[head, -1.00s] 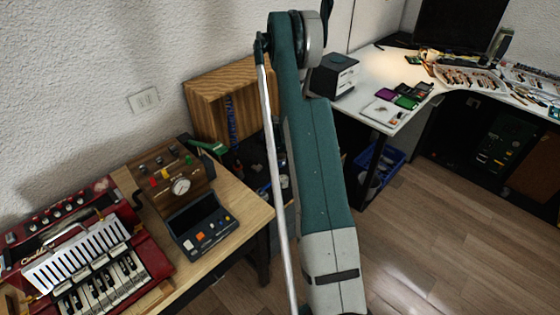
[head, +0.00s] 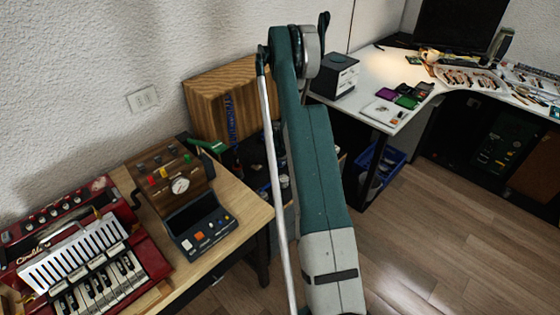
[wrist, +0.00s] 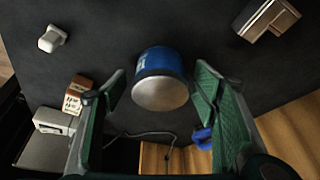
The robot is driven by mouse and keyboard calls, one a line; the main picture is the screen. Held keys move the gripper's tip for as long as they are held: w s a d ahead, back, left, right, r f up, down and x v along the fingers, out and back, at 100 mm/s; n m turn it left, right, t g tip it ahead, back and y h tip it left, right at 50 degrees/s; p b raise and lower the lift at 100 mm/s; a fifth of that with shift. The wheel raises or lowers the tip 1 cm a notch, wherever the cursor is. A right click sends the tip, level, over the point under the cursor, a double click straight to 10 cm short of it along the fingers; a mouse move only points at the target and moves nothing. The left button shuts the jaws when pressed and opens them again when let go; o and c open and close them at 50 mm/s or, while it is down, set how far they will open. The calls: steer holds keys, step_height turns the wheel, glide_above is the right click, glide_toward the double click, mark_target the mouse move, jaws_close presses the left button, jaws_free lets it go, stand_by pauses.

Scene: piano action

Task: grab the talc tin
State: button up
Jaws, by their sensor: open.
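A blue cylindrical tin with a pale metal end (wrist: 159,63), which I take for the talc tin, stands out in the wrist view against a dark grey surface (wrist: 110,30). My gripper (wrist: 160,72) is open. Its two green-padded fingers lie either side of the tin in the picture, with visible gaps to it. I cannot tell how far the tin lies ahead of the fingertips. In the head view my arm hides the gripper, and I cannot make out the tin there.
In the wrist view, a small white object (wrist: 52,39) lies upper left and a metallic block (wrist: 267,18) upper right. A brown-and-white box (wrist: 76,95), a cable (wrist: 145,134) and a blue object (wrist: 202,138) lie nearer. The head view shows a wooden bench (head: 245,212) with a red accordion (head: 75,250).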

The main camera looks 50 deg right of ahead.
steer(key=c, duration=1.1)
steer(key=shift+r+p, duration=1.15)
steer(key=shift+r, duration=3.85)
